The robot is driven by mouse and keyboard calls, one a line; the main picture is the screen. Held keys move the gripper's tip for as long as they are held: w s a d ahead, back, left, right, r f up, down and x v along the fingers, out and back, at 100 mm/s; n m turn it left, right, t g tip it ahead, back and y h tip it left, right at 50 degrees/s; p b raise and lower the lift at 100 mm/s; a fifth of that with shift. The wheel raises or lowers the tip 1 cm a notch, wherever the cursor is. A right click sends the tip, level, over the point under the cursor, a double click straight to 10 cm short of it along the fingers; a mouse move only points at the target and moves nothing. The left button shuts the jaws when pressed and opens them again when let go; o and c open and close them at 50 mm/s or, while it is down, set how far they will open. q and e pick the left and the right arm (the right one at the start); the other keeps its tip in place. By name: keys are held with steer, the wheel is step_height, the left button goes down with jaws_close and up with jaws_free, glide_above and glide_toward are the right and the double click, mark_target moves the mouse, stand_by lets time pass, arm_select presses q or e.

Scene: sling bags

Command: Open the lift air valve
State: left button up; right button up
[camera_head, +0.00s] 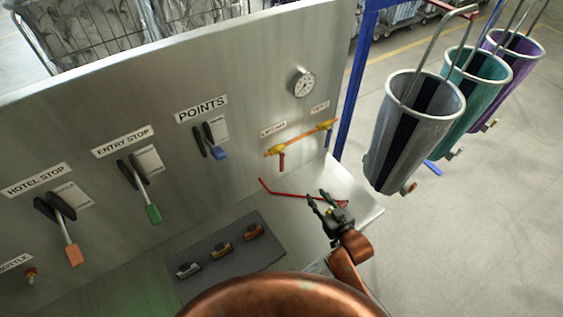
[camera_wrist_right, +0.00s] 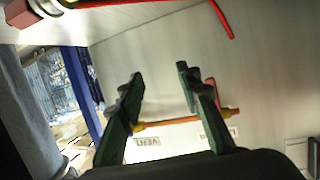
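The lift air valve (camera_head: 279,150) is a yellow fitting on the metal panel, at the left end of a copper pipe, under a "LIFT AIR" label (camera_head: 273,129). Its red handle (camera_head: 282,162) hangs down. In the right wrist view, which looks upside down, the red handle (camera_wrist_right: 213,94) shows partly behind one finger. My right gripper (camera_head: 316,196) is open and empty, in front of the panel, lower and to the right of the valve. Its spread fingers (camera_wrist_right: 160,75) frame the pipe in the wrist view, apart from it. My left gripper is out of view.
A gauge (camera_head: 303,83) is above. A thin red bar (camera_head: 290,194) runs low near my right gripper. Hanging bags (camera_head: 412,130) and a blue post (camera_head: 355,85) stand to the right.

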mark_target(283, 163)
steer(key=w+a+r+y, duration=0.1)
steer(key=w+a+r, duration=0.1)
steer(key=w+a, duration=0.1)
steer(key=w+a+r+n+t+y+p, duration=0.1)
steer(key=w+a+r+y, duration=0.1)
steer(key=a, duration=0.3)
steer(key=w+a+r+n+y, duration=0.1)
steer(key=w+a+r, duration=0.3)
steer(key=w+a, duration=0.1)
steer(key=shift+w+a+r+t, duration=0.1)
steer(key=shift+r+t, duration=0.1)
steer(key=shift+t, duration=0.2)
jaws_close()
